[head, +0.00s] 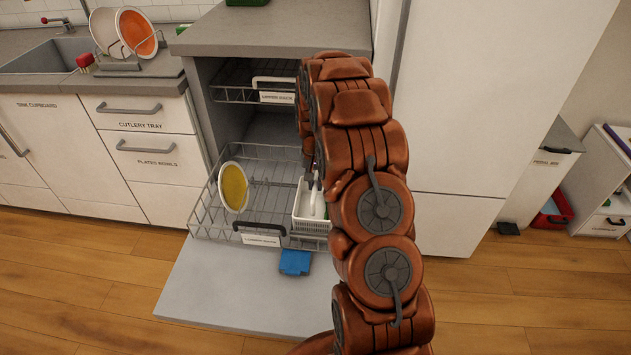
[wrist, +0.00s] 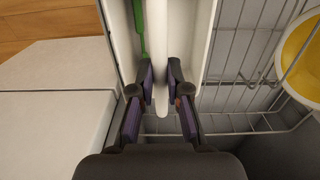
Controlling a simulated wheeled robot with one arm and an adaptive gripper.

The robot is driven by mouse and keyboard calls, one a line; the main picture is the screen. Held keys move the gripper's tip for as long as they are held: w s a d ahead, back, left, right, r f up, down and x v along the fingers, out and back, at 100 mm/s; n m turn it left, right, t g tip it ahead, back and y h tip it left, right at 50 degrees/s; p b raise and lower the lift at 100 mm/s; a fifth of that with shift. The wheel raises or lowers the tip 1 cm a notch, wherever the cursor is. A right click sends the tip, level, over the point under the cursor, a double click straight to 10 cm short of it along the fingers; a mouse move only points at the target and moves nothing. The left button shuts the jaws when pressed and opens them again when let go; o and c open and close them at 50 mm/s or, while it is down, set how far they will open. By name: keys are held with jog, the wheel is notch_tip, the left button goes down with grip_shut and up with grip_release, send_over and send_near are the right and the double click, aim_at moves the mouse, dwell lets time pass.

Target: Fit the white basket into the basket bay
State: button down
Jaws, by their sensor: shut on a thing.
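The white basket (head: 311,222) is at the right front part of the pulled-out lower rack (head: 268,163), partly hidden by my arm. I cannot tell whether it is seated in the bay or held just above it. In the wrist view, my gripper (wrist: 161,88) is shut on the white upright middle part of the basket (wrist: 198,48), one finger on each side. A green utensil (wrist: 139,25) stands in the basket's left compartment. The bay itself is hidden under the basket and arm.
A plate with a yellow face (head: 234,187) stands in the rack, left of the basket. The open dishwasher door (head: 215,290) lies below, with a blue object (head: 295,262) near the rack front. The upper rack (head: 235,94) is above. A tall white cabinet (head: 465,100) stands right.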

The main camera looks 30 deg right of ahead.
jog(key=shift+f, duration=0.6)
jog(key=c, duration=1.1)
grip_release()
jog(key=shift+o, duration=0.2)
jog(key=shift+r, duration=2.45)
notch_tip(320, 180, up, 12)
jog(key=shift+w+a, duration=0.1)
